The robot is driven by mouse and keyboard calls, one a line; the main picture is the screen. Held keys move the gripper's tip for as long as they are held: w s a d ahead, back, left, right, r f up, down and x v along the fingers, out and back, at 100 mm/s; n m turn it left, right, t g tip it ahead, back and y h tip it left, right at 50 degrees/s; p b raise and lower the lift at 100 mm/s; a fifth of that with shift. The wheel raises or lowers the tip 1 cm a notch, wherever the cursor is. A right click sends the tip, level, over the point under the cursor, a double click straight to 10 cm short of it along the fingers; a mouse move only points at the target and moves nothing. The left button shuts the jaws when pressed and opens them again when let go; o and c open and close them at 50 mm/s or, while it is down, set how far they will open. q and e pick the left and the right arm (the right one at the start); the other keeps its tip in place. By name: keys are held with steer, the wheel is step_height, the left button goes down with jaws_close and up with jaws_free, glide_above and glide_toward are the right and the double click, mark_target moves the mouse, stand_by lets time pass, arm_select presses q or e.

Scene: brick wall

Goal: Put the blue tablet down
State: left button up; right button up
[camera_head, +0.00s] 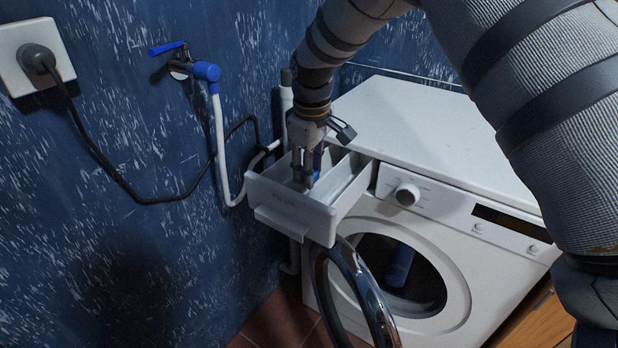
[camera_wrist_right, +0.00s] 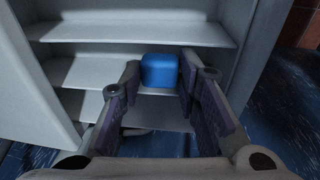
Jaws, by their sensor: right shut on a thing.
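The blue tablet (camera_wrist_right: 160,70) is a small rounded block between the fingertips of my right gripper (camera_wrist_right: 159,84) in the wrist view. In the head view, my right gripper (camera_head: 308,184) points down inside the open detergent drawer (camera_head: 292,208), and a bit of the blue tablet (camera_head: 317,174) shows beside its fingers. The gripper is shut on the tablet. The drawer's dividers also show in the wrist view (camera_wrist_right: 140,34). I cannot tell whether the tablet touches the drawer floor. My left gripper is not in view.
The white washing machine (camera_head: 440,214) has its round door (camera_head: 352,290) swung open, with something blue (camera_head: 400,265) in the drum. A blue tap (camera_head: 207,71), hose, black cable and wall socket (camera_head: 32,57) line the blue wall at left.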

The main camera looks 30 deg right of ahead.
step_height(320, 180, down, 2)
steer(key=shift+f, duration=0.1)
steer(key=shift+s, duration=0.1)
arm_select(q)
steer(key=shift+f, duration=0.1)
arm_select(e)
steer(key=shift+f, duration=0.5)
steer(key=o, duration=0.9)
steer(key=shift+o, duration=0.2)
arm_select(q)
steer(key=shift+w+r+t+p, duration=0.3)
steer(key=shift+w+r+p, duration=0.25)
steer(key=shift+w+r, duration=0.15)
arm_select(e)
step_height(320, 180, up, 13)
steer(key=s, duration=0.1)
steer(key=shift+s+a, duration=0.25)
steer(key=shift+a, duration=0.1)
